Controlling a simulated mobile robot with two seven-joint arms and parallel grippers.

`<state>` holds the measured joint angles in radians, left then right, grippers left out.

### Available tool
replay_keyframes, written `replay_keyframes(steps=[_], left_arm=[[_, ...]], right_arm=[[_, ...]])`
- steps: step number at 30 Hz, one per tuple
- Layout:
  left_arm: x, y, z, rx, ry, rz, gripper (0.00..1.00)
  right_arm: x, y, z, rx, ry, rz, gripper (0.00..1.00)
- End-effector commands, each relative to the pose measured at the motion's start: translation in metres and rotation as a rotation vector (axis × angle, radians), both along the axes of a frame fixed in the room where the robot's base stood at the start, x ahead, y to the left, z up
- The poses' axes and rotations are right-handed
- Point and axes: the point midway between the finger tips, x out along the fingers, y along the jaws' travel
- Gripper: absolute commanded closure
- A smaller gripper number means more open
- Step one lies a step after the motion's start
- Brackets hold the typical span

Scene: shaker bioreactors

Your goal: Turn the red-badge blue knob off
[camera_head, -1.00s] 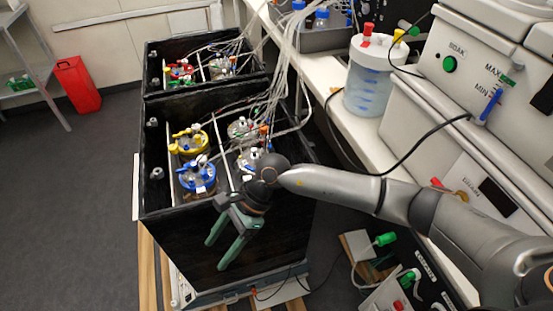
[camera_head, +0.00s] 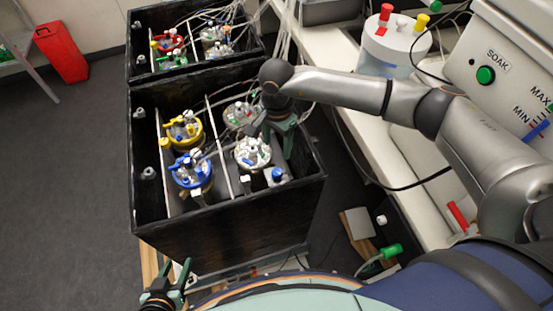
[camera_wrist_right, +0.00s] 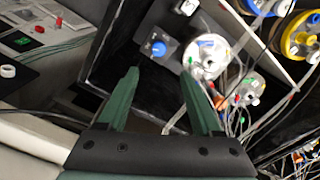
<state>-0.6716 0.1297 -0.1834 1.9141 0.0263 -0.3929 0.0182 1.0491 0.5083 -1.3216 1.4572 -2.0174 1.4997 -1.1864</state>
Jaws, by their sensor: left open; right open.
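A blue knob (camera_head: 277,174) sits on a small grey block in the front right corner of the near black box (camera_head: 245,226). It also shows in the right wrist view (camera_wrist_right: 158,47), beyond the fingertips. I cannot make out a red badge on it. My right gripper (camera_head: 277,145) is open and empty, fingers pointing down over the box's right side, apart from the knob. Its green fingers (camera_wrist_right: 160,75) show spread in the wrist view. My left gripper (camera_head: 170,284) is open and empty at the bottom left, in front of the box.
Vessels with blue (camera_head: 190,170), yellow (camera_head: 184,131) and white (camera_head: 252,153) tops stand in the box, close to the right gripper. Tubes rise behind. A second black box (camera_head: 195,72) lies beyond. A white bench with a machine having a green button (camera_head: 486,75) stands right.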

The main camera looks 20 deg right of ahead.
Motion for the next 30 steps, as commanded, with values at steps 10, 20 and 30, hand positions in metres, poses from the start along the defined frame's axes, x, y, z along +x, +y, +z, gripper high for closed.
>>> replay_keyframes(steps=[10, 20, 30], left_arm=[[-0.006, 0.0, -0.037, 0.0, 0.012, -0.001, 0.5], [-0.006, 0.0, -0.063, 0.001, 0.013, -0.001, 0.5], [-0.004, 0.0, -0.064, 0.0, 0.009, -0.002, 0.5]], right_arm=[[-0.001, 0.0, -0.073, -0.001, 0.003, -0.001, 0.33], [-0.001, 0.0, -0.115, 0.0, 0.001, 0.0, 0.33], [-0.001, 0.0, -0.119, 0.0, 0.001, -0.001, 0.33]])
